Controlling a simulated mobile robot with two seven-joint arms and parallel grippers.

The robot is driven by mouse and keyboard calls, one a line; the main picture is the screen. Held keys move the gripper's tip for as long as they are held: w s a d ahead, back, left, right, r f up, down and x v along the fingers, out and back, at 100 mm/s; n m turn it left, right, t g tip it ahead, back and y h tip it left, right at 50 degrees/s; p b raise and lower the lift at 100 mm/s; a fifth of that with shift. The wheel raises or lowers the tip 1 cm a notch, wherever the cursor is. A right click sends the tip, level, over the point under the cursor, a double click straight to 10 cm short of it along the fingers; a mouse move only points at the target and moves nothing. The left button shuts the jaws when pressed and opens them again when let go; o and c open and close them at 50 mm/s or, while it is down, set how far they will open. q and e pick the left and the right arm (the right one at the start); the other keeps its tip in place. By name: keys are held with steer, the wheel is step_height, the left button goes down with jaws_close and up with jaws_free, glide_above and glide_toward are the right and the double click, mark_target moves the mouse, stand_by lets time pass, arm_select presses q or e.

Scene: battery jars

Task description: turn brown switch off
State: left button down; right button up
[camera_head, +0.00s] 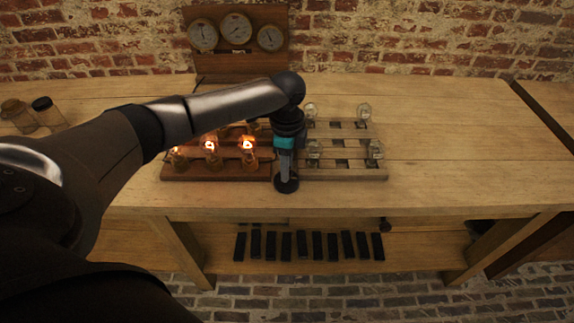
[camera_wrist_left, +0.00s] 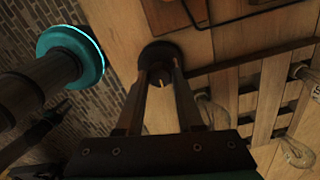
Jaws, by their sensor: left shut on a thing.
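My left gripper (camera_head: 286,178) reaches down at the front edge of the table, between the two bulb boards. In the left wrist view its two fingers (camera_wrist_left: 160,72) are closed in on the small lever of a round, dark brown switch (camera_wrist_left: 160,50). The switch base also shows in the head view (camera_head: 286,187), mostly under the gripper. The lever's exact position is hard to tell. The dark brown board (camera_head: 215,173) on the left carries several bulbs, some glowing orange.
A pale slatted board (camera_head: 345,174) with unlit bulbs lies to the right. A wooden panel with three gauges (camera_head: 235,29) stands at the back. Glass jars (camera_head: 45,110) stand at the far left. Several black bars (camera_head: 302,245) lie on the lower shelf. The table's right side is clear.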

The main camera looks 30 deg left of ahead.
arm_select(q)
steer(key=shift+d+r+n+p, duration=0.1)
steer(key=shift+n+p, duration=0.2)
steer(key=shift+p, duration=0.55)
steer(key=n+p, duration=0.6)
steer(key=p, duration=0.3)
steer(key=shift+r+n, duration=0.1)
steer(key=shift+n, duration=0.2)
steer(key=n+p, duration=0.2)
steer(key=shift+n, duration=0.4)
steer(key=n+p, duration=0.1)
steer(key=n, duration=0.1)
steer(key=shift+n+p, duration=0.3)
steer(key=shift+p, duration=0.1)
steer(key=n+p, duration=0.1)
steer(key=n, duration=0.1)
steer(key=shift+n, duration=0.3)
steer(key=shift+f+n+p, duration=0.2)
steer(key=shift+n+p, duration=0.4)
steer(key=shift+n, duration=0.7)
